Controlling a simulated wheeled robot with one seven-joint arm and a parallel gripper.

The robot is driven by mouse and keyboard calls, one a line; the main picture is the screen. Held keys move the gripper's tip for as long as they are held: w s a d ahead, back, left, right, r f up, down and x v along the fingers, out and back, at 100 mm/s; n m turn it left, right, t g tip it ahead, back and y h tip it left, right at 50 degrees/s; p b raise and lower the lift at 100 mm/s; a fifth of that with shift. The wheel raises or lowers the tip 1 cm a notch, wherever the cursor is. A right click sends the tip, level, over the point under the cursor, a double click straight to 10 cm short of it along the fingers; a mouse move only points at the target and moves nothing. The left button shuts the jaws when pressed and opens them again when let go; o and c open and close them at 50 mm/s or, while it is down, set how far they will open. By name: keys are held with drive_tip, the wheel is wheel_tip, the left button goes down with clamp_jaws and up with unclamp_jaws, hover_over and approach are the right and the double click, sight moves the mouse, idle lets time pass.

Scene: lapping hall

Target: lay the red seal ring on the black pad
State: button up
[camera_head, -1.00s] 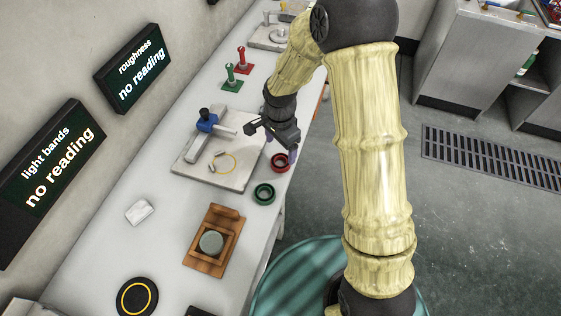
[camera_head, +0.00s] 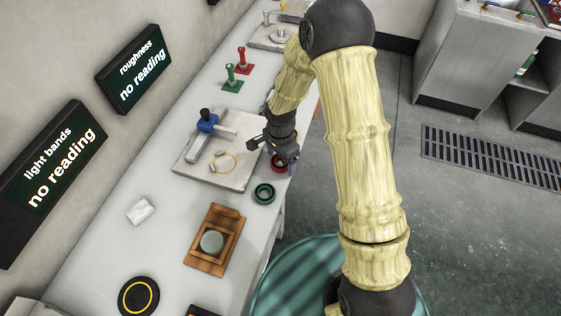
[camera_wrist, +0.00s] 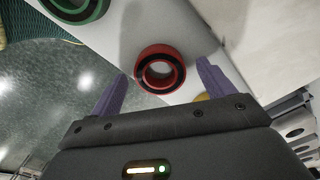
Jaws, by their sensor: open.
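The red seal ring (camera_head: 277,164) lies flat on the white bench near its front edge, partly hidden by my gripper in the head view. In the wrist view the red seal ring (camera_wrist: 160,71) lies ahead of and between the two purple fingers, with clear gaps on both sides. My gripper (camera_wrist: 160,82) is open and empty. In the head view my gripper (camera_head: 276,166) is over the ring. A round black pad with a yellow circle (camera_head: 138,297) lies at the near end of the bench.
A green ring (camera_head: 263,194) lies close to the red one. A pale plate with a blue-topped instrument (camera_head: 207,123) is left of my gripper. A wooden block with a grey disc (camera_head: 212,242) and a small white block (camera_head: 140,211) lie between there and the pad.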

drive_tip(key=shift+c, duration=0.4)
drive_tip(key=c, duration=1.1)
wheel_tip(320, 180, up, 10)
drive_tip(key=shift+r, duration=0.1)
